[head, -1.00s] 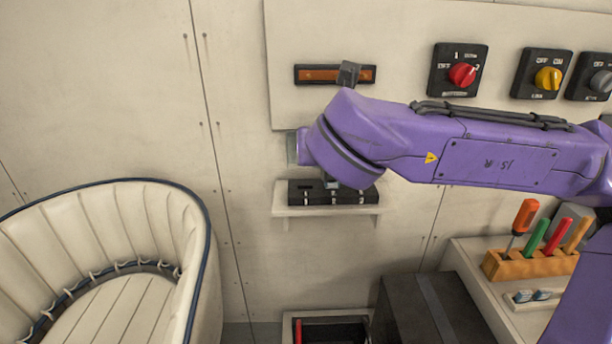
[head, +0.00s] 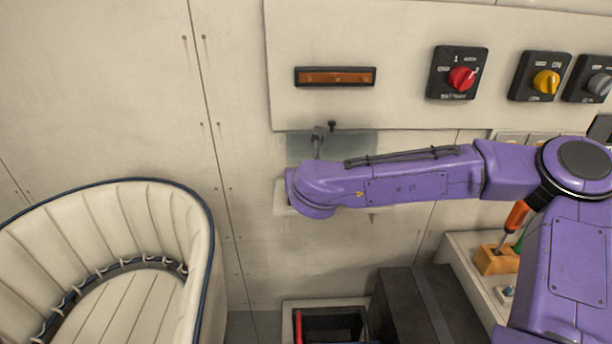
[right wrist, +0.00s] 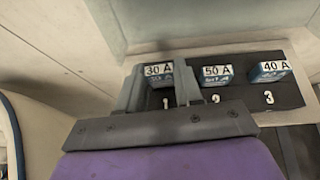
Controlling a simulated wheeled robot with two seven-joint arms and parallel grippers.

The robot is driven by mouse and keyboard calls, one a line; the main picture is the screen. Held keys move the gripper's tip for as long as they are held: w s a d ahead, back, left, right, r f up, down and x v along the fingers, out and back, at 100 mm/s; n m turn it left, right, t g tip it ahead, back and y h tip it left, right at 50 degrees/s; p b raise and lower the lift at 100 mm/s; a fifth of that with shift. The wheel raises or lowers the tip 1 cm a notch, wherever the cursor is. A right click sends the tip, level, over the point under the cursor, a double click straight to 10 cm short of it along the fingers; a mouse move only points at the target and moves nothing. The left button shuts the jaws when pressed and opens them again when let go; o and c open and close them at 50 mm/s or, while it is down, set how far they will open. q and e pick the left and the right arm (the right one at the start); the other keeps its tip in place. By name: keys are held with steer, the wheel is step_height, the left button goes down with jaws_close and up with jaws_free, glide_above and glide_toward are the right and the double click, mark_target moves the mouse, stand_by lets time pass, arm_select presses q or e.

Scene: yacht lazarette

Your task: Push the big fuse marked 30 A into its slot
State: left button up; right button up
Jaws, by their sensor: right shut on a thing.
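The blue fuse marked 30 A (right wrist: 158,73) shows in the right wrist view at number 1 of the black fuse block (right wrist: 290,97). My right gripper (right wrist: 160,85) is shut on it, one grey finger on each side. How deep the fuse sits in its slot cannot be told. A 50 A fuse (right wrist: 216,75) stands at number 2 and a 40 A fuse (right wrist: 270,71) at number 3. My left gripper is not in view.
The wall panel carries an orange strip (head: 335,77), a red knob (head: 461,78) and a yellow knob (head: 546,82). A cream seat (head: 110,265) is at the left. A dark box (head: 425,305) and a wooden tool rack (head: 496,260) stand lower right.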

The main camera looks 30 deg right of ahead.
steer(key=o, duration=0.7)
steer(key=shift+s+f, duration=0.15)
steer(key=shift+f, duration=0.3)
steer(key=shift+o, duration=1.4)
steer(key=shift+w+d, duration=0.1)
steer(key=shift+w, duration=0.2)
steer(key=b+v, duration=0.3)
steer(key=v, duration=0.9)
steer(key=shift+r+b, duration=0.25)
steer(key=shift+b, duration=0.1)
